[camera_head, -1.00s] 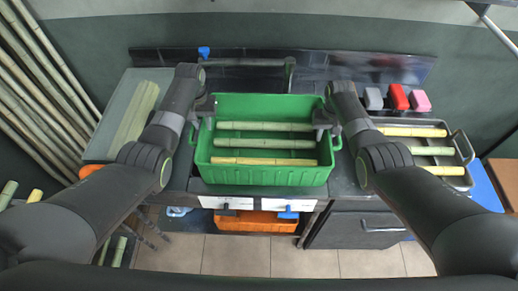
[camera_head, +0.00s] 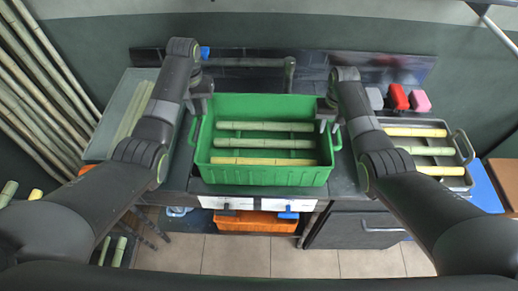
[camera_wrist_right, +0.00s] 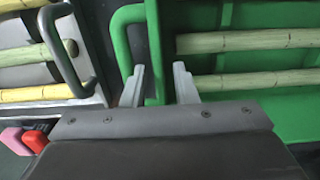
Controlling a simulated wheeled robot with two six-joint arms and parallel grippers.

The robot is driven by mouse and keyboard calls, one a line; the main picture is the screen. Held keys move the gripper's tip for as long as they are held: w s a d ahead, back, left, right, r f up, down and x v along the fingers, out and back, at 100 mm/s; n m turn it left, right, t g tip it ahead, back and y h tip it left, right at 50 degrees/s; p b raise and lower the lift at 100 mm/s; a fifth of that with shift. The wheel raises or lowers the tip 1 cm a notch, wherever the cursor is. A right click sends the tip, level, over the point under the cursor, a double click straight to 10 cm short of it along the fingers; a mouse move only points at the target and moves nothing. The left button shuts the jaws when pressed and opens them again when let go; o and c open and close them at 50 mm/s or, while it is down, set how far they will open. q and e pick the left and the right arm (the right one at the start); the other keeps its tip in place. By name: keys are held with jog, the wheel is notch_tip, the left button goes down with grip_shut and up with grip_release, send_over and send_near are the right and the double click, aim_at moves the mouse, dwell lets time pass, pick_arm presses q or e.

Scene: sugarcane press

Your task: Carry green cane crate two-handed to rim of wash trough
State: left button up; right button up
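The green crate (camera_head: 265,176) stands on the dark counter in the middle of the head view, with several cane pieces lying inside. My left gripper (camera_head: 199,106) is above the crate's left end by the handle and looks open. My right gripper (camera_head: 328,116) is above the right end. In the right wrist view its fingers (camera_wrist_right: 159,86) are apart, on either side of the crate's green end wall (camera_wrist_right: 155,50), with gaps on both sides. A grey basin (camera_head: 108,118), possibly the wash trough, is at the left, partly hidden by my left arm.
A grey tray (camera_head: 462,150) with cane pieces stands close to the crate's right. Red (camera_head: 398,96) and pink (camera_head: 420,101) blocks sit behind it. A horizontal bar (camera_head: 245,62) runs behind the crate. An orange bin (camera_head: 255,222) is below the counter.

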notch_tip(320, 180, up, 8)
jog(key=shift+f, duration=0.25)
